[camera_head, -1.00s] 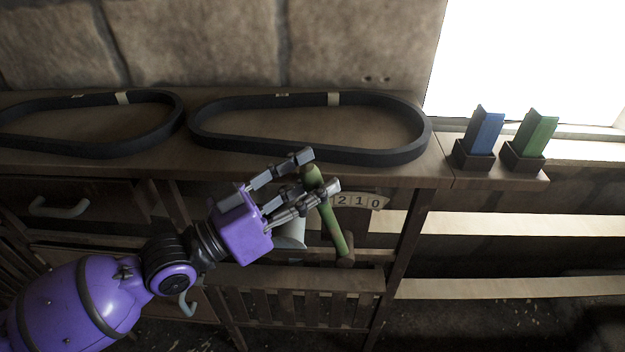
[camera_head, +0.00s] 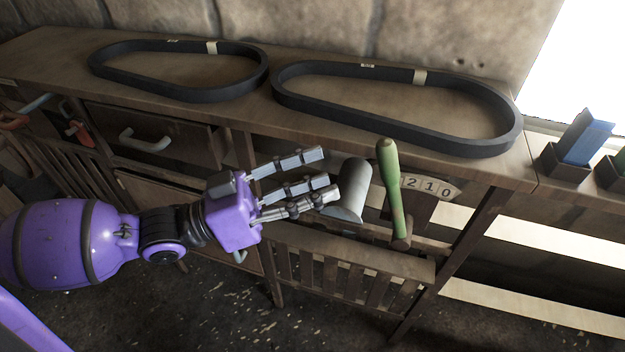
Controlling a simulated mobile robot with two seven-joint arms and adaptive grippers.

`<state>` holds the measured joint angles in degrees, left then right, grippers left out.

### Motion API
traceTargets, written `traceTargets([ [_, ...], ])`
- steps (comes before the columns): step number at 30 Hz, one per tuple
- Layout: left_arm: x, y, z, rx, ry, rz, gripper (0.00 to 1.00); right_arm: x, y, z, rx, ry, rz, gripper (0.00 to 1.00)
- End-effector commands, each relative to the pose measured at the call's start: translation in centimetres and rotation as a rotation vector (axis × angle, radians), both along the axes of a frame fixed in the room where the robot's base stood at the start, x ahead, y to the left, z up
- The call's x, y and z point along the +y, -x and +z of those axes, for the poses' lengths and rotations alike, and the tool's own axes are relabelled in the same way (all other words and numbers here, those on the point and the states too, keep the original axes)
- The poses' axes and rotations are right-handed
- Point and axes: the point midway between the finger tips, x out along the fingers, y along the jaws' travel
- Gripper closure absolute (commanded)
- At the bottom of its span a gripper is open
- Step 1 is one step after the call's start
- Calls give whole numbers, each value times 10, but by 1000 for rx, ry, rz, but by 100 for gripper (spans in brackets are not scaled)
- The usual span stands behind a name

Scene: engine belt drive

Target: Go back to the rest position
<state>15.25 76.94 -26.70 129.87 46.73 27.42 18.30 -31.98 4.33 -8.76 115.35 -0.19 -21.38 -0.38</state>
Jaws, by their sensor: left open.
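My left gripper (camera_head: 318,178), purple with grey fingers, is open and empty in front of the workbench. Its fingers point right, toward a grey cylinder (camera_head: 355,190) and a green-handled tool (camera_head: 389,182) that stands upright on the bench's front. The fingertips overlap the cylinder's left edge in the picture; I cannot tell whether they touch it. The green handle is apart from the fingers. My right gripper is not in view.
Two black belts, a smaller one (camera_head: 103,76) and a larger one (camera_head: 300,108), lie on the bench top (camera_head: 45,52). Blue (camera_head: 586,138) and green pieces stand in holders at the right. A slatted rack (camera_head: 345,262) is below. The floor in front looks clear.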

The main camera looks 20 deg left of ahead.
Motion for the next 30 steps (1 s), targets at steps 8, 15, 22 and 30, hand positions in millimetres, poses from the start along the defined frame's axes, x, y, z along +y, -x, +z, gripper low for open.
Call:
traceTargets([
  [8, 2, 1, 0, -1, 0, 0, 57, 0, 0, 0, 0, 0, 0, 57],
  [15, 2, 1, 0, -2, -1, 0, 57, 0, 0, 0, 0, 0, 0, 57],
  [22, 3, -6, -32, -36, -178, 22, 57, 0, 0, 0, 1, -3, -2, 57],
  [30, 25, -20, -121, -37, -459, 190, 57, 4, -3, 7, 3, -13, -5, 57],
])
